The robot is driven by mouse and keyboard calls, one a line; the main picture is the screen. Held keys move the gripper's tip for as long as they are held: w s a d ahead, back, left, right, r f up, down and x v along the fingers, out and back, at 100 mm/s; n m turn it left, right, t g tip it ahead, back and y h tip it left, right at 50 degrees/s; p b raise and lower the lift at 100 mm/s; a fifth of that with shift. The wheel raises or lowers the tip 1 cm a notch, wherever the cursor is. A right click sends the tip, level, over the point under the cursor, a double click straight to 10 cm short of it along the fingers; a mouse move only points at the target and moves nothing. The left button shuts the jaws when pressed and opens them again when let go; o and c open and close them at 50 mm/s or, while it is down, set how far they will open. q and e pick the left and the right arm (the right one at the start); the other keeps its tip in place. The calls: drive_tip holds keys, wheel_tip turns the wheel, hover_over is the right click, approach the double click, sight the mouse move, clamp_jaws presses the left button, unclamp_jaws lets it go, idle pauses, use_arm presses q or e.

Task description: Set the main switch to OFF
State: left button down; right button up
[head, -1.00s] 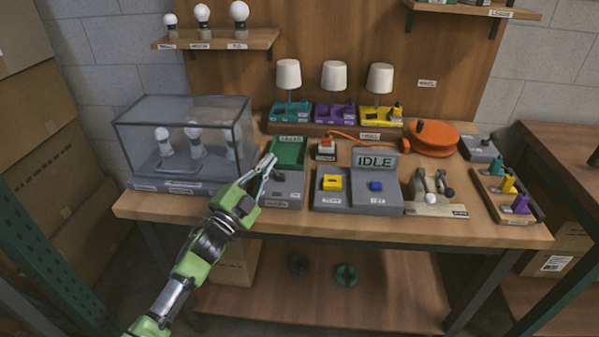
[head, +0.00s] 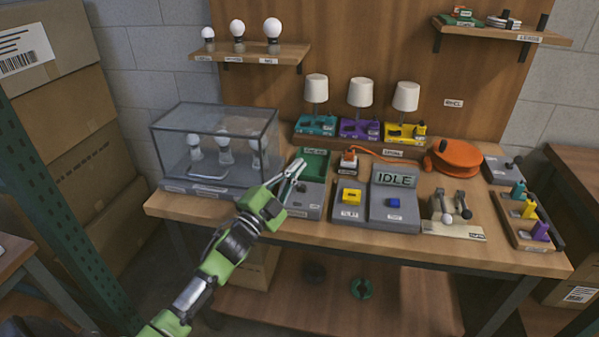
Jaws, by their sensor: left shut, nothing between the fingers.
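My left gripper (head: 295,168) is shut and empty. Its fingertips show in front of the left edge of a grey box with a green panel (head: 316,163) and a small dark knob on its front part. I cannot tell whether they touch it. A small block with an orange-red switch (head: 348,158) stands just right of that box, with an orange cord running from it. The small labels are too blurred to read, so I cannot tell for sure which one is the main switch, or its position. My right gripper is not in view.
A glass case (head: 215,145) with bulbs stands left of the gripper. A grey console with an IDLE display (head: 394,178), a two-lever unit (head: 452,217) and an orange cord reel (head: 453,157) stand to the right. Three lamps are behind. The bench's front strip is mostly clear.

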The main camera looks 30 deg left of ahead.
use_arm(q)
drive_tip(key=d+f+b+v, duration=0.1)
drive_tip(key=v, duration=0.8)
drive_tip(key=shift+a+f, duration=0.2)
drive_tip(key=shift+f, duration=0.1)
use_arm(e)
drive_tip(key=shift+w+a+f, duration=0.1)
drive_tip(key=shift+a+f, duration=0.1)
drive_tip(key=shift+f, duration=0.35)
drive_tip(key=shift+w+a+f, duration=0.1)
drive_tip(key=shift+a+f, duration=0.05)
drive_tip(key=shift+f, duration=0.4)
use_arm(q)
drive_tip(key=shift+w, duration=0.15)
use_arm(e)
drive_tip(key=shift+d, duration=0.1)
